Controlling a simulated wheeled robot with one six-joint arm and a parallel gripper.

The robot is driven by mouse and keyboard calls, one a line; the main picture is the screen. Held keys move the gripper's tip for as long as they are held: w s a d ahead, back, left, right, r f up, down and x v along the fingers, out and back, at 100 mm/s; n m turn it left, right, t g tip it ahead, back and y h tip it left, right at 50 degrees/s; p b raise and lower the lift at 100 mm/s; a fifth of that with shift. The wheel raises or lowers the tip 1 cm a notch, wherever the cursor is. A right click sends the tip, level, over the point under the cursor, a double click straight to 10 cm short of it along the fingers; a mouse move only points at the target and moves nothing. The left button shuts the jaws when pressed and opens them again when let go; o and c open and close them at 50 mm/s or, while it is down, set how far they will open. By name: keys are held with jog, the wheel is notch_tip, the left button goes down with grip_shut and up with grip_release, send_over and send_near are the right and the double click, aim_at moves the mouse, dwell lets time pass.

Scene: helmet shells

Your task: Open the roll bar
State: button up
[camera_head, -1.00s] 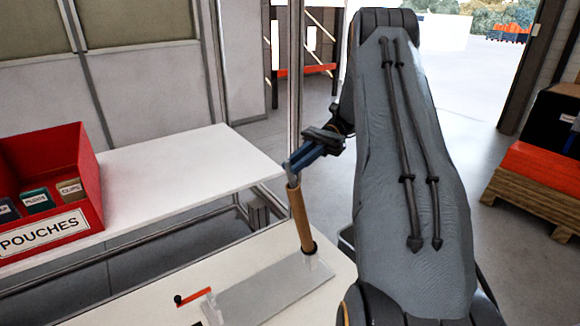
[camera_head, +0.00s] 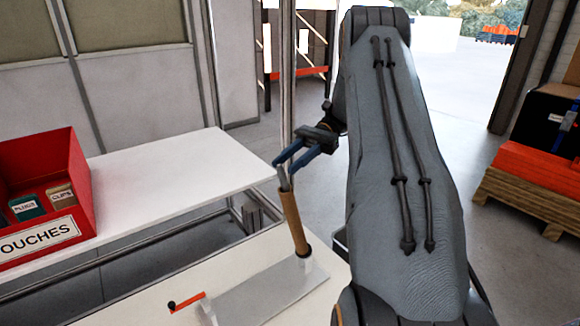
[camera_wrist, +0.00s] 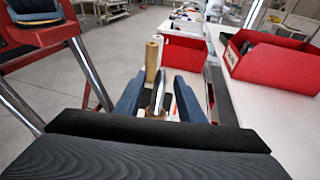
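The roll bar stands up from a grey plate (camera_head: 265,297) on the near white bench in the head view. It carries a tan roll (camera_head: 293,220), leans to the left, and has a bare silver tip (camera_head: 284,181). My gripper (camera_head: 283,168) is open at that tip, its blue fingers apart. In the wrist view my gripper (camera_wrist: 158,84) shows a finger on each side, with a silver piece (camera_wrist: 159,92) between them. I cannot tell if either finger touches it. The bar's lower part is hidden in the wrist view.
An orange lever with a black knob (camera_head: 187,302) lies left of the plate. A red POUCHES bin (camera_head: 45,195) stands on a white table (camera_head: 175,170) at the left. Brown and white upright rolls (camera_wrist: 153,57) show beyond my fingers. Orange boxes on a pallet (camera_head: 525,205) stand right.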

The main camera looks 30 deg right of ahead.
jog(key=shift+r, duration=0.85)
notch_tip(320, 180, up, 7)
jog(key=p, duration=1)
